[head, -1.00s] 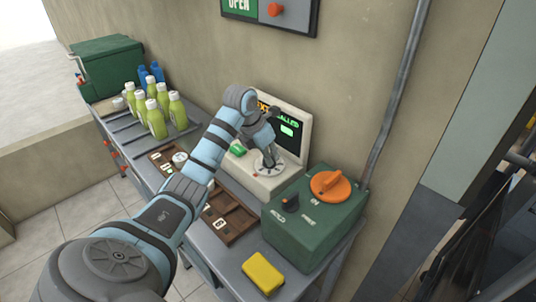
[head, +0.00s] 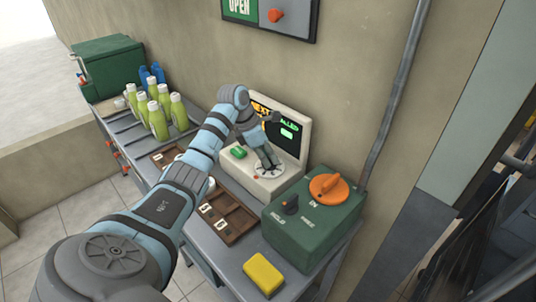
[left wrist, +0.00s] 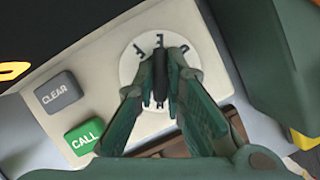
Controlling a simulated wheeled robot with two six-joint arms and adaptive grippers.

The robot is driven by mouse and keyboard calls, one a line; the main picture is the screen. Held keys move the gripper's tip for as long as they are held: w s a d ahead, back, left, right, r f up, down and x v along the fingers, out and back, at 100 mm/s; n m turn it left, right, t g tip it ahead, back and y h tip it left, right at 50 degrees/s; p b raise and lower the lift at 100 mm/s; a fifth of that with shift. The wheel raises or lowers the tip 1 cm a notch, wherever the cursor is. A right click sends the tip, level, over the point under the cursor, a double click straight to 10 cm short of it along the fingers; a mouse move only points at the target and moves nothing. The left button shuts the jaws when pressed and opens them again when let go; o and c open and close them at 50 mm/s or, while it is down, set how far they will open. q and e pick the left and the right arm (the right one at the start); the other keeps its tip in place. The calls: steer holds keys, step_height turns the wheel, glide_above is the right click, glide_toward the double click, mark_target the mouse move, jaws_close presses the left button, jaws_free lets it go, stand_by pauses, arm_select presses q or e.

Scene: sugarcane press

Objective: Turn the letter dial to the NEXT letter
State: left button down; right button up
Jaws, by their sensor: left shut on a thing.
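The letter dial is a white round disc (left wrist: 134,66) with black letters around its rim and a dark raised knob (left wrist: 160,72) across its middle. It also shows on the cream console (head: 289,181) in the head view. My left gripper (head: 267,161) reaches down onto the dial from above. In the left wrist view its two fingers (left wrist: 161,82) are shut on the knob, one on each side. The fingers hide part of the dial's letters. The console's dark screen (head: 292,146) shows "NEXT" in orange and green text beside it. My right gripper is not in view.
The green CALL button (left wrist: 85,136) and grey CLEAR button (left wrist: 58,92) sit beside the dial. A green box (head: 312,226) with an orange knob (head: 328,187) stands to the right. A yellow sponge-like block (head: 263,274), a brown tray (head: 243,224) and several green bottles (head: 157,121) share the bench.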

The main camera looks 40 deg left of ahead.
mark_target(258, 166)
arm_select(q)
steer(key=shift+w+a+r+m+g+h, duration=0.1)
steer(key=shift+m+g+h, duration=0.3)
steer(key=shift+m, duration=1.1)
steer(key=c, duration=1.7)
jaws_free()
steer(key=shift+o, duration=0.2)
steer(key=v, duration=0.7)
steer(key=shift+r, duration=0.2)
steer(key=shift+a, duration=0.15)
